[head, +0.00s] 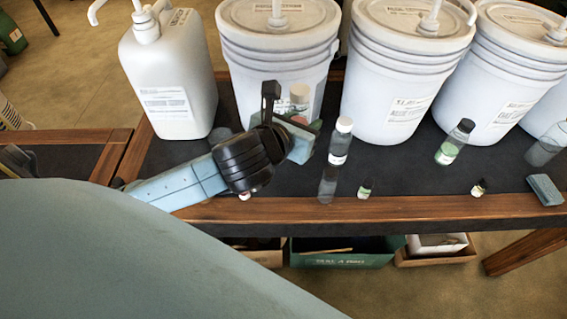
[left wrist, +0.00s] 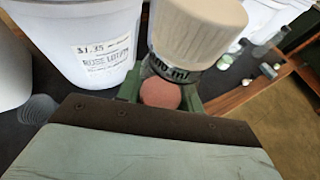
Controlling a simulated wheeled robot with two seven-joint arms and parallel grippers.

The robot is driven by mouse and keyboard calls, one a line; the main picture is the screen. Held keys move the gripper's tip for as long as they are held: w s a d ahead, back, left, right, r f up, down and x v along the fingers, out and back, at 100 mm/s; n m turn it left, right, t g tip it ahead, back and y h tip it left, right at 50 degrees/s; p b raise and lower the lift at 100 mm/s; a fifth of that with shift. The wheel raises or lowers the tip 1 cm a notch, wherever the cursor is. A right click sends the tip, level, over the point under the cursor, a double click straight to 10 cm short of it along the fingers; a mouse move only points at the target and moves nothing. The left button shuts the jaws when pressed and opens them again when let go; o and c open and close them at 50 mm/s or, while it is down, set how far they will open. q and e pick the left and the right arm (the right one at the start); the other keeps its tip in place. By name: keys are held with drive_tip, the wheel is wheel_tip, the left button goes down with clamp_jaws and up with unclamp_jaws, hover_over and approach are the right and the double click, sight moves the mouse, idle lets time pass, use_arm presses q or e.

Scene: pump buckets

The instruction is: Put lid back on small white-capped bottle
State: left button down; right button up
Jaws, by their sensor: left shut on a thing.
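In the left wrist view this cap (left wrist: 198,30) sits above a clear band marked in ml (left wrist: 176,70), between the green fingers (left wrist: 160,92). A reddish round part shows just below it; I cannot tell what it is. Another small clear bottle with a white cap (head: 341,141) stands upright on the table just right of the gripper. Its cap appears seated. My right gripper is not in view.
White pump buckets (head: 277,50) (head: 395,75) and a white jug (head: 172,85) line the back. A dark-capped bottle (head: 455,141), tiny vials (head: 365,189) (head: 479,188) and a grey block (head: 545,190) stand to the right. The wooden front edge (head: 420,207) is close.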

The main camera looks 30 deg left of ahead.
use_arm(q)
drive_tip(key=shift+s, duration=0.1)
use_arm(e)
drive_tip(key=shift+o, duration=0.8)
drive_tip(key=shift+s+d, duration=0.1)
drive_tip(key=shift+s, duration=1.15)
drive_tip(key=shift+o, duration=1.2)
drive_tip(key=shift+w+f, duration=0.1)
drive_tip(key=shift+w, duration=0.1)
use_arm(q)
drive_tip(key=w+a+f+n+g+y+b, duration=0.1)
drive_tip(key=w+a+f+n+y+b, duration=0.1)
drive_tip(key=f+b, duration=0.4)
drive_tip(key=w+a+f+n+g+y+b, duration=0.1)
drive_tip(key=w+a+f+n+y+b, duration=0.2)
drive_tip(key=a+f+n+y+b, duration=0.2)
wheel_tip(320, 180, down, 2)
drive_tip(key=shift+w+a+f+g+y+b, duration=0.25)
drive_tip(key=shift+a+y+b, duration=0.25)
drive_tip(key=shift+a+b, duration=0.6)
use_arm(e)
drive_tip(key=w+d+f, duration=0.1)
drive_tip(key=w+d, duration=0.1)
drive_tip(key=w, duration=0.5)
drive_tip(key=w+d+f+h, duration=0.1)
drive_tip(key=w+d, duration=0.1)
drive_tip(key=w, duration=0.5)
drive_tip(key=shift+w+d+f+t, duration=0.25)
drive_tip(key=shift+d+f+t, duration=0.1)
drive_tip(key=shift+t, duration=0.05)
